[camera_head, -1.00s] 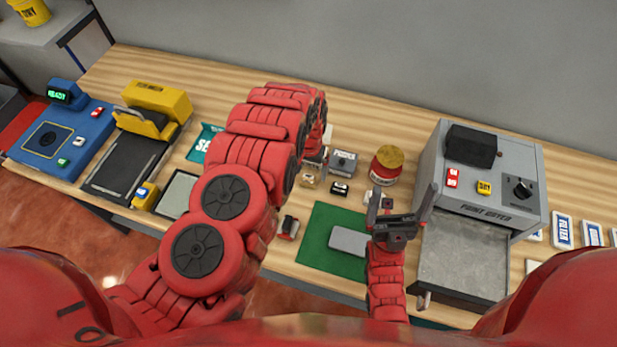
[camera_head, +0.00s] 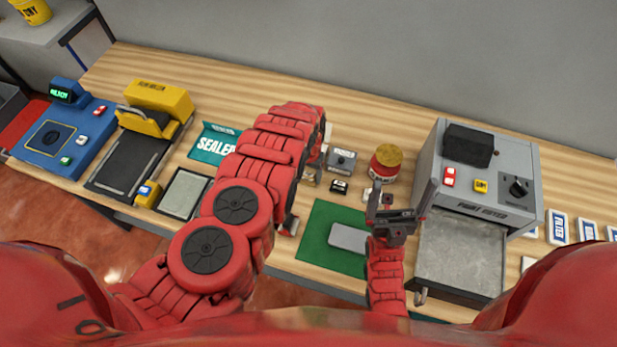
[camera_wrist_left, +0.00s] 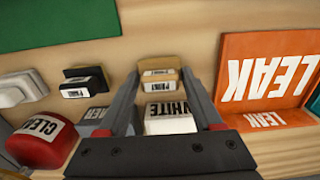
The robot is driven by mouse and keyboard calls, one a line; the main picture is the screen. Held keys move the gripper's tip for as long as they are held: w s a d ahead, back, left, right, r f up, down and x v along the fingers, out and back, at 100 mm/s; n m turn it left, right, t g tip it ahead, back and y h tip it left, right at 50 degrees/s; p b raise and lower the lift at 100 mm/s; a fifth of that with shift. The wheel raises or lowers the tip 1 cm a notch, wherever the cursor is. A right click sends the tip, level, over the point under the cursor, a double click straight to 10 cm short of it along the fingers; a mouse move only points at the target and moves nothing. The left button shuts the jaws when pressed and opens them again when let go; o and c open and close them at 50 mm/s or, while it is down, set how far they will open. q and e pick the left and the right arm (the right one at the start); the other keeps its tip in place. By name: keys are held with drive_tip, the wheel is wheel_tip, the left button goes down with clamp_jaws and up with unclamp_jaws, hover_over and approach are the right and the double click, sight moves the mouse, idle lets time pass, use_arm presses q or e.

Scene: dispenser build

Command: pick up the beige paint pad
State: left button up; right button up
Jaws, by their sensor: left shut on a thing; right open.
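The beige paint pad (camera_wrist_left: 159,78), a small block with a tan top and a printed label, sits between the fingertips of my left gripper (camera_wrist_left: 159,74) in the left wrist view. The gripper is shut on it; whether the pad touches the table I cannot tell. In the head view my left arm mostly hides this gripper and the pad. A black pad (camera_wrist_left: 86,82) and a whitish pad (camera_wrist_left: 22,88) lie to the left in the wrist view. My right gripper (camera_head: 402,203) is open and empty by the green mat's right edge.
A block labelled WHITE (camera_wrist_left: 168,118), a red CLEAR container (camera_wrist_left: 42,143) and an orange LEAK stand (camera_wrist_left: 262,75) are close to my left gripper. The green mat (camera_head: 318,225) bears a grey slab (camera_head: 348,238). A grey tester machine (camera_head: 520,160) stands right.

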sight(309, 174)
use_arm(q)
drive_tip(key=c, duration=0.4)
drive_tip(key=shift+r, duration=0.15)
drive_tip(key=shift+w+r+b, duration=0.1)
drive_tip(key=shift+r+b, duration=0.2)
drive_tip(key=shift+r, duration=0.2)
wheel_tip(309, 174, up, 8)
drive_tip(key=shift+f+b, duration=0.1)
drive_tip(key=shift+b, duration=1.15)
drive_tip(key=shift+r, duration=0.5)
